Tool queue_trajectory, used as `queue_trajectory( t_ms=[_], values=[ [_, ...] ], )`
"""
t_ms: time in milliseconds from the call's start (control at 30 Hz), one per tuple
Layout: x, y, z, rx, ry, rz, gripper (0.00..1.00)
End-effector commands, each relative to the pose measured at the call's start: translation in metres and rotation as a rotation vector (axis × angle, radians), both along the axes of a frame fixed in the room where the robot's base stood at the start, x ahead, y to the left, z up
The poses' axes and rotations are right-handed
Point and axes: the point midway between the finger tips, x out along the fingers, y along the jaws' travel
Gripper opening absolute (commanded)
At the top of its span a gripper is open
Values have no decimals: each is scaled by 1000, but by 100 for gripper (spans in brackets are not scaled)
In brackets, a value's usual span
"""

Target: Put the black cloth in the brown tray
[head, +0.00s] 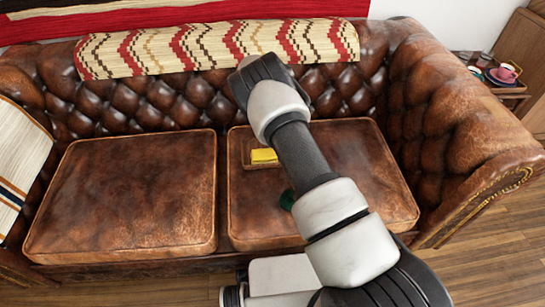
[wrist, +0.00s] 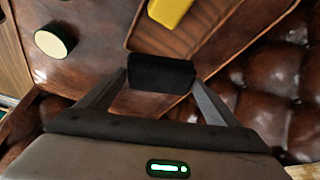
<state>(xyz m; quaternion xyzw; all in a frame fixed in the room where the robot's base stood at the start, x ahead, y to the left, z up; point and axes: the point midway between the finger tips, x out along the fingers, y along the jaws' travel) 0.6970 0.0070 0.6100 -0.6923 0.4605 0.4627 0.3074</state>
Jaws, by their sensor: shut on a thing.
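My gripper (wrist: 160,82) is shut on the black cloth (wrist: 161,70), which sits as a dark folded block between the two fingers in the wrist view. The brown tray (wrist: 207,40) lies just past the cloth in that view, and the cloth appears at its near edge. I cannot tell how high the cloth is above the seat. In the head view the tray (head: 247,157) lies on the right sofa cushion, partly hidden by my arm. My gripper and the cloth are hidden in the head view.
A yellow item (head: 264,155) lies in the tray and also shows in the wrist view (wrist: 170,10). A dark green object (head: 287,199) stands on the right cushion (head: 375,185), partly behind my arm. The left cushion (head: 125,195) is clear. The tufted backrest rises behind.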

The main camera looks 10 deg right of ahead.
Motion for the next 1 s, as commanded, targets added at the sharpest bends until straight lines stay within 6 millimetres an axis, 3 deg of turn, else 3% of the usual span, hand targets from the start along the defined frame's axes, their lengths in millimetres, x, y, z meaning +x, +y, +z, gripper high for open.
queue_trajectory(
  t_ms=[233, 567, 700, 1000],
  values=[
    [0, 0, -48, 0, 1, -5, 60],
    [0, 0, -80, 0, 1, -5, 60],
    [-2, 0, -102, 0, 5, -5, 52],
    [0, 0, -102, 0, 0, -4, 52]
  ],
)
